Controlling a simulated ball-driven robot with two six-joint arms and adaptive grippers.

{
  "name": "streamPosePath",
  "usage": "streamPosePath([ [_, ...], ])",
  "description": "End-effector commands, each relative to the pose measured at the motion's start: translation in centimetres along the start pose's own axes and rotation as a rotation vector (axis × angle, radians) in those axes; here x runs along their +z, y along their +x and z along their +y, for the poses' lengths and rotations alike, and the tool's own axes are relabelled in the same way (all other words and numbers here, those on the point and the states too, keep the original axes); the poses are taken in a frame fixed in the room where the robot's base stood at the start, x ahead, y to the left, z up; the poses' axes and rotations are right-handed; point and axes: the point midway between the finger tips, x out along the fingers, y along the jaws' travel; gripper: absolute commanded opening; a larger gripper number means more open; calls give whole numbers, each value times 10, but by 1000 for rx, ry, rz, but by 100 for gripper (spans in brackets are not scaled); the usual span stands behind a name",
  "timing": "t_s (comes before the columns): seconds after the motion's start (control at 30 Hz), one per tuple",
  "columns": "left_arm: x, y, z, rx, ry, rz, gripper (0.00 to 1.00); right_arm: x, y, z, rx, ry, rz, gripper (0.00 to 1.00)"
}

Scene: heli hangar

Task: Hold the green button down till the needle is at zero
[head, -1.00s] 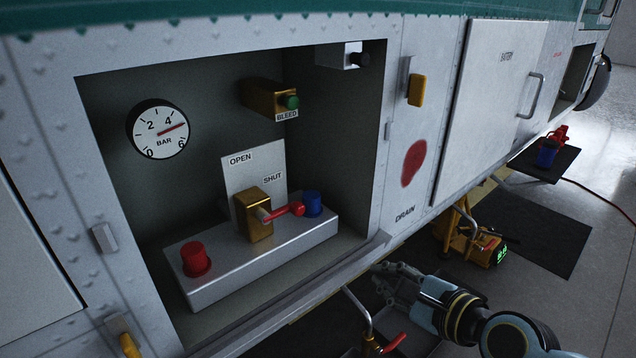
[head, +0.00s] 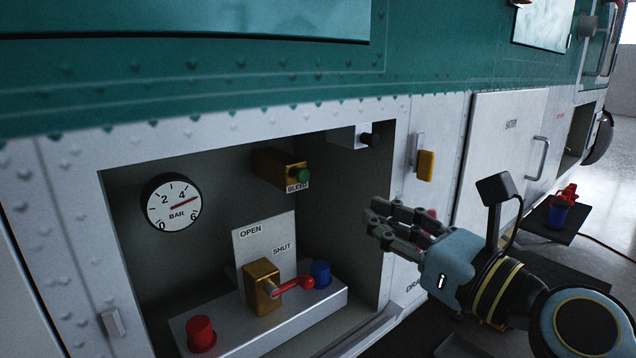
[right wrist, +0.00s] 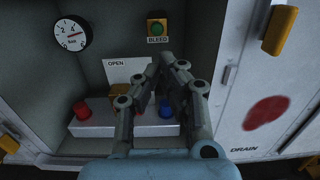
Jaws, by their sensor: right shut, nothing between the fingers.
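The green button (head: 303,175) sits on the end of a brass block marked BLEED, high in the recessed bay. It also shows in the right wrist view (right wrist: 156,29), above my fingers. The round white gauge (head: 172,202) hangs on the bay's back wall, marked 0 to 6 BAR. Its red needle points between 4 and 6, well away from zero. My right gripper (head: 374,219) is shut and empty at the bay's right opening, lower than the button and apart from it. In the right wrist view (right wrist: 166,62) its fingertips meet below the BLEED label. My left gripper is not in view.
A brass valve (head: 262,287) with a red lever stands on a silver box between a red knob (head: 200,333) and a blue knob (head: 321,273). A grey block (head: 346,137) with a black tip sits upper right in the bay. A yellow handle (head: 425,165) is outside.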

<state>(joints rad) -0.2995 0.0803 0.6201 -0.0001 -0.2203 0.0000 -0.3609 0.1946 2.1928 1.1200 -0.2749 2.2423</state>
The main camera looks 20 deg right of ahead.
Motion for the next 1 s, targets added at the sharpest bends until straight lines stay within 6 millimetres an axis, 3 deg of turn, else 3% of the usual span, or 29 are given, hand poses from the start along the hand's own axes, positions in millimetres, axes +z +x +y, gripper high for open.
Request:
streamPosePath([
  [0.53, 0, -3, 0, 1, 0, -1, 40, 1, 108, 0, 1, 1, -1, 0],
  [0.73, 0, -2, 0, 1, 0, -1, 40, 0, 126, 0, 1, 0, 0, 0],
  [1.0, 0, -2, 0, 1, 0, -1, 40, 0, 129, 0, 1, -1, 1, 0],
])
